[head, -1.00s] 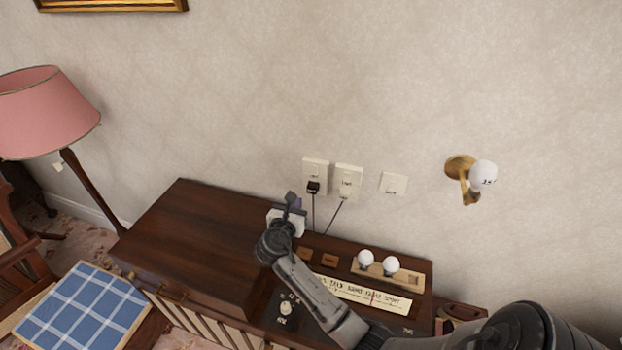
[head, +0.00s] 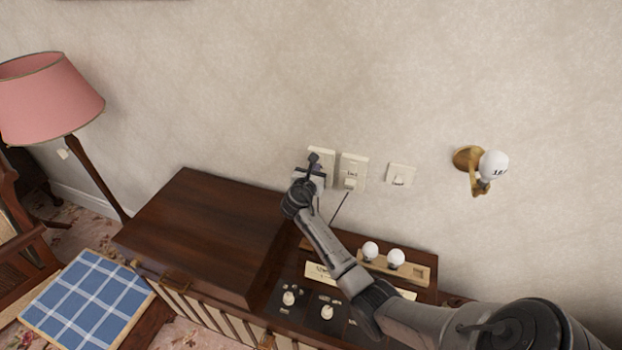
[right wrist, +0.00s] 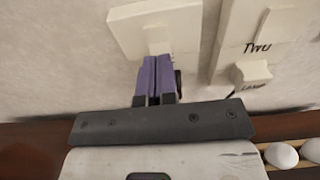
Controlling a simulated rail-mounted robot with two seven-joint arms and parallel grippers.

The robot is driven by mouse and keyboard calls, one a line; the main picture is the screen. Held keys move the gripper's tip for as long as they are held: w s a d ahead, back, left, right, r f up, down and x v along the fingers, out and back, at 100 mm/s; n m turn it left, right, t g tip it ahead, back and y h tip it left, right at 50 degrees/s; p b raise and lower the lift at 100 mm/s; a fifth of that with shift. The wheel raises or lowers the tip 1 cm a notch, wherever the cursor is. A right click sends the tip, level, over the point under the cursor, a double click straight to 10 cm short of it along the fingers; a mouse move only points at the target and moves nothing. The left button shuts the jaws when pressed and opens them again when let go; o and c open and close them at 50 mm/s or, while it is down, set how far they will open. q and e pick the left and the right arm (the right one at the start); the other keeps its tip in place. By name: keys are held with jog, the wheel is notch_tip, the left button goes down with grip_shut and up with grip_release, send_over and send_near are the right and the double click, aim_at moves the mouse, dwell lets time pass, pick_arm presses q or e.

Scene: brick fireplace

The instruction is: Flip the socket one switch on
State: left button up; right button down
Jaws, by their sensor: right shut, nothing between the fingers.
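The leftmost wall socket (head: 326,155) is a cream plate on the wallpaper, largely covered by my right arm in the head view. In the right wrist view that socket plate (right wrist: 152,22) is straight ahead of my fingers. Its switch is hard to make out, so I cannot tell its position. My right gripper (right wrist: 155,62) has purple fingers pressed together with nothing between them, just below and in front of the plate. Whether the tips touch it is unclear. My left gripper is not in view.
Socket two (head: 353,171) is close on the right, with a cord below it; its label shows in the right wrist view. A wall switch (head: 400,174) and a bulb on a brass sconce (head: 492,165) are further right. A dark wooden cabinet (head: 205,225) is below.

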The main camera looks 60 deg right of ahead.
jog(key=shift+w+d, duration=0.1)
jog(key=shift+d, duration=0.55)
jog(key=shift+f, duration=0.1)
